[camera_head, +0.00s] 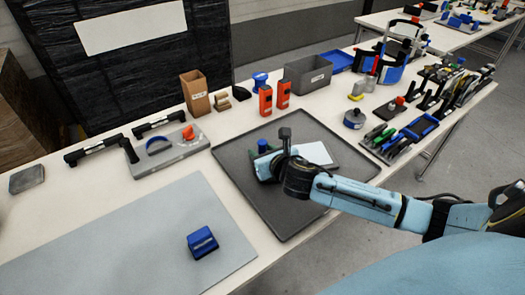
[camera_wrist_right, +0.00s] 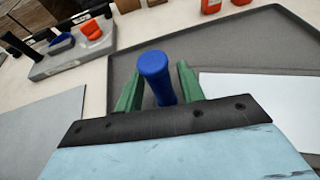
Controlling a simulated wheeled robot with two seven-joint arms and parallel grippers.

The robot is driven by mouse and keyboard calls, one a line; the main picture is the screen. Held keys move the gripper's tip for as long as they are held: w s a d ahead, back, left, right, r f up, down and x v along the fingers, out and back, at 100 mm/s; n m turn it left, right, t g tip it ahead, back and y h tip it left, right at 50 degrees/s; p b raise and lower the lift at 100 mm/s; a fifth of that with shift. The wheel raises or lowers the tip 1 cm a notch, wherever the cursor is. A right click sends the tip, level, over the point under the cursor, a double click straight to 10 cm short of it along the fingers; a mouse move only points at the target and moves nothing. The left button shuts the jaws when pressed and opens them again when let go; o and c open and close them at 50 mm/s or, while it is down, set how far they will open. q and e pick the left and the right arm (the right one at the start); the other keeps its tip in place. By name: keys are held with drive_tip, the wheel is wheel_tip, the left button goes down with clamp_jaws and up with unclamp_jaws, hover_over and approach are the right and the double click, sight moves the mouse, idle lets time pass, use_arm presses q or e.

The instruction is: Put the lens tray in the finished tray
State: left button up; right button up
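No label tells me which thing is the lens tray or the finished tray. A large dark grey tray (camera_head: 285,222) lies in the middle of the table, with a white flat panel (camera_head: 318,153) in it. My right gripper (camera_head: 265,163) is over this tray, left of the panel. In the right wrist view its green fingers (camera_wrist_right: 158,88) stand apart on either side of a blue round-topped post (camera_wrist_right: 154,66). I cannot tell whether they grip it; its lower end is hidden. A small blue block (camera_head: 202,242) sits on the grey mat. My left gripper is not in view.
The grey mat (camera_head: 120,235) is otherwise bare. Behind the dark tray stand a brown box (camera_head: 195,93), orange holders (camera_head: 265,100) and a grey bin (camera_head: 308,75). A grey board (camera_head: 165,158) with parts lies to its left. A rack of tools (camera_head: 400,140) stands to the right.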

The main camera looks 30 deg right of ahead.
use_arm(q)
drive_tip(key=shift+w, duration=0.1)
use_arm(e)
drive_tip(key=shift+r, duration=0.15)
drive_tip(key=shift+s+r, duration=0.1)
drive_tip(key=shift+s, duration=0.2)
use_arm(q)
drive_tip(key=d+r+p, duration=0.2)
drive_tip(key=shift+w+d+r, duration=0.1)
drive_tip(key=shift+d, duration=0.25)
use_arm(e)
drive_tip(key=v, duration=1.1)
drive_tip(key=shift+s, duration=0.2)
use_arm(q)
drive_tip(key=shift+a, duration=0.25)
